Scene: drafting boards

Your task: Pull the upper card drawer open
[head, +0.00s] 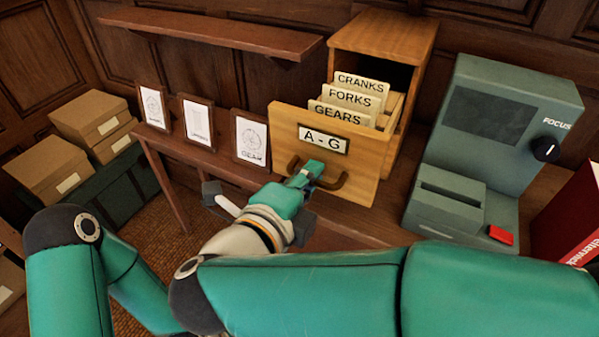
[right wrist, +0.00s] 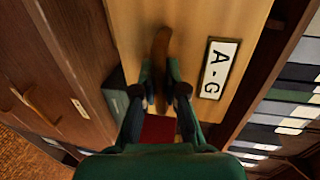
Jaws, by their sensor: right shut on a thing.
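The card drawer labelled A - G (head: 350,165) stands well out of its wooden cabinet (head: 385,35). Cards marked CRANKS, FORKS and GEARS (head: 338,116) stand up inside it. Its dark curved handle (head: 336,184) is on the front, below the label. My right gripper (head: 312,169) is shut on this handle. In the right wrist view, the fingers (right wrist: 160,75) are at the handle (right wrist: 160,45), beside the label (right wrist: 220,70). No lower card drawer can be made out in the head view. My left gripper is not in view.
A grey-green device with a FOCUS knob (head: 490,115) stands right of the cabinet, with a red book (head: 570,220) beyond. Framed drawings (head: 250,138) stand to the left below a wall shelf (head: 215,30). Cardboard boxes (head: 92,115) are at the far left.

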